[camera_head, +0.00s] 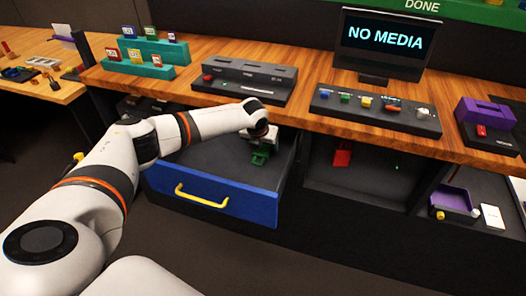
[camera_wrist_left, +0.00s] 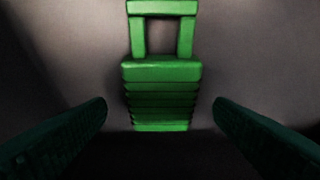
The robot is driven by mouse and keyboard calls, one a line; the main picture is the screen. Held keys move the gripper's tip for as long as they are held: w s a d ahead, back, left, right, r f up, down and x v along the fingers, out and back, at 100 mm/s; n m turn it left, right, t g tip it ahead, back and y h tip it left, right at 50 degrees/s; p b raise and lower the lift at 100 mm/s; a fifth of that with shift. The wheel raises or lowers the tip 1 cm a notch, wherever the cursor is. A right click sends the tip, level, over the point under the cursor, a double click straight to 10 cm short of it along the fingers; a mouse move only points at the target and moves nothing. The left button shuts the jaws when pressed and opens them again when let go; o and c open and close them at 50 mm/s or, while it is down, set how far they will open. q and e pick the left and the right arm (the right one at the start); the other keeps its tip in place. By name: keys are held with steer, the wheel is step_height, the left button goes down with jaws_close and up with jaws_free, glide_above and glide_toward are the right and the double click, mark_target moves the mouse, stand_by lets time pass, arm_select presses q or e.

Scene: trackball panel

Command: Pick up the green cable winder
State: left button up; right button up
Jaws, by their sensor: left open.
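The green cable winder (camera_head: 260,156) lies in the open blue-fronted drawer (camera_head: 232,206). In the left wrist view the winder (camera_wrist_left: 161,90) is a ribbed green block with a square loop at its top end. My left gripper (camera_head: 262,143) reaches down into the drawer, right at the winder. In the left wrist view its two fingers (camera_wrist_left: 160,128) are apart, one on each side of the winder's lower end, with a visible gap on both sides. The winder is partly hidden by the gripper in the head view. My right gripper is not in view.
The wooden counter (camera_head: 300,112) runs above the drawer, with a dark panel of coloured buttons (camera_head: 372,108) and a "NO MEDIA" screen (camera_head: 384,40). A red object (camera_head: 342,154) sits in the compartment to the right. The drawer floor around the winder looks clear.

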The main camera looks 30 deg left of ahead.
arm_select(q)
steer(key=shift+x, duration=0.8)
steer(key=shift+s, duration=0.1)
steer(key=shift+c, duration=0.6)
steer(key=c, duration=0.9)
steer(key=shift+c, duration=0.3)
steer(key=shift+r, duration=0.15)
steer(key=shift+a+r, duration=0.1)
steer(key=shift+r, duration=0.55)
step_height(320, 180, up, 2)
steer(key=shift+r, duration=0.2)
steer(key=s+a, duration=0.6)
steer(key=s+a+b, duration=0.1)
steer(key=s+a, duration=0.5)
steer(key=shift+s+a+f, duration=0.2)
steer(key=shift+s+a, duration=0.1)
